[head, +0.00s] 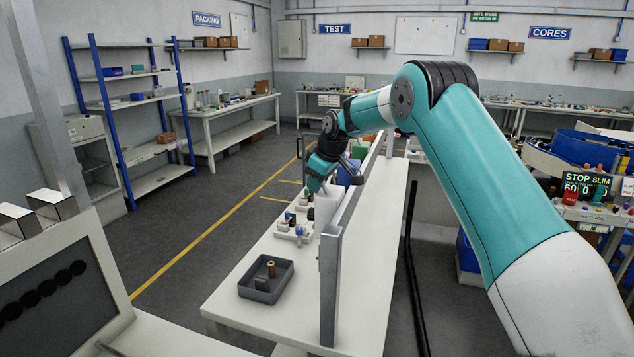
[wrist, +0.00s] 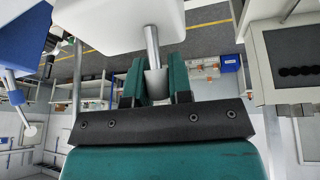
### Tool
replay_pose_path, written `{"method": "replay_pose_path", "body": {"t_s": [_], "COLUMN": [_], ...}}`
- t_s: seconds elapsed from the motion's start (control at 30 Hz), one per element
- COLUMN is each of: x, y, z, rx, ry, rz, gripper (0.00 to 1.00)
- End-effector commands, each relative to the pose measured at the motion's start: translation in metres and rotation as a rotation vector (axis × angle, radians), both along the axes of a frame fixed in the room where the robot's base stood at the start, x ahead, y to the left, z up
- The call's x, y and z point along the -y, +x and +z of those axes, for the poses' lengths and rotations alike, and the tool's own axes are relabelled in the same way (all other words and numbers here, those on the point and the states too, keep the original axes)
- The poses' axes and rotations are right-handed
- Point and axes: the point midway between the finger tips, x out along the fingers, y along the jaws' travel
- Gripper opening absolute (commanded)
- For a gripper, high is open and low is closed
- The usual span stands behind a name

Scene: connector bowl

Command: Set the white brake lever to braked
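The white brake lever shows in the wrist view as a metal rod with a pale, widening end (wrist: 155,84). It comes out of a white housing (wrist: 112,22) at the top. My gripper's two teal fingers (wrist: 158,80) stand on either side of that end, with no clear gap, so it looks shut on the lever. In the head view my gripper (head: 318,186) is low over the bench at the white housing (head: 327,208). The lever itself is hidden there by my gripper. I cannot read the lever's setting.
A blue housing (wrist: 22,40) with a rod and white knob (wrist: 30,130) is at the left of the wrist view. Green and blue boxes stand behind my gripper. A metal rail (head: 330,270) runs along the bench (head: 375,260). A dark tray (head: 265,280) holds small parts in front.

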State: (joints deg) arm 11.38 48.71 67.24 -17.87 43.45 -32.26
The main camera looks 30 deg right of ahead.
Motion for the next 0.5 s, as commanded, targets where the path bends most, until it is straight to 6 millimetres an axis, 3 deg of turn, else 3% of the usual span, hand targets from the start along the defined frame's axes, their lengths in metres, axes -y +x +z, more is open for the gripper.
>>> {"method": "replay_pose_path", "body": {"t_s": [0.5], "x": [0.0054], "y": [-0.0038], "z": [-0.0014], "rx": [0.099], "ry": [0.095], "rz": [-0.003], "gripper": [0.0]}}
